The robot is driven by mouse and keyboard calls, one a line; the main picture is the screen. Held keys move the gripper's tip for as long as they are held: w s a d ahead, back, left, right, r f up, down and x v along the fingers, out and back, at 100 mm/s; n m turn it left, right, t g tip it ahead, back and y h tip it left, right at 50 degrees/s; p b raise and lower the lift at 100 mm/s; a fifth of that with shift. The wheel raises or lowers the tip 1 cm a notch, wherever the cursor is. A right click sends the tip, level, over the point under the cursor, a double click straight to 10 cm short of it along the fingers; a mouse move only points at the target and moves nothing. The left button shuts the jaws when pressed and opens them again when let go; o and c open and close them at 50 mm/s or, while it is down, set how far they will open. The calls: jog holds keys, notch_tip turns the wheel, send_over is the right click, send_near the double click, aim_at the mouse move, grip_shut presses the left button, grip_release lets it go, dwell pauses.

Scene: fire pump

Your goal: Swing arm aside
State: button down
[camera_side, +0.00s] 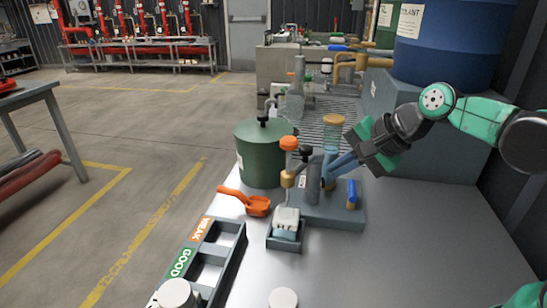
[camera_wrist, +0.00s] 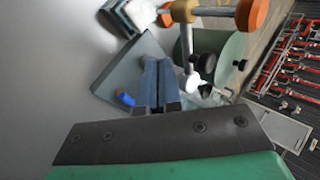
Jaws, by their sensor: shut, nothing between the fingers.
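The pump stand has a grey base plate (camera_side: 335,212) on the bench, with a dark grey post (camera_side: 313,185), an orange-capped column (camera_side: 289,160) and a short blue handle (camera_side: 351,194). An amber-topped cylinder (camera_side: 333,130) shows behind my fingers. My gripper (camera_side: 331,168) comes from the right, its blue fingers together and empty close to the post; I cannot tell whether they touch it.
A green drum (camera_side: 255,155) stands behind the stand. An orange scoop (camera_side: 250,203) lies left. A white block (camera_side: 287,218) sits in a small tray in front. Racks labelled WEAK and GOOD (camera_side: 222,258) are at front left. The bench's right side (camera_side: 430,230) is clear.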

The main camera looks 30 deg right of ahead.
aim_at(300, 171)
jog(key=shift+w+a+f, duration=0.3)
jog(key=shift+w, duration=0.45)
jog(key=shift+w+a+f, duration=0.3)
jog(key=shift+w+f, duration=0.05)
jog(key=shift+w, duration=0.35)
jog(key=shift+w+a+f, duration=0.3)
jog(key=shift+w, duration=0.45)
jog(key=shift+w+a+m+h, duration=0.3)
jog(key=shift+m+h, duration=0.1)
jog(key=shift+m, duration=0.3)
jog(key=w+m+h, duration=0.4)
jog(key=w+m, duration=0.2)
jog(key=w, duration=0.2)
jog(key=shift+w+a, duration=0.15)
jog(key=shift+a, duration=0.1)
jog(key=shift+w, duration=0.1)
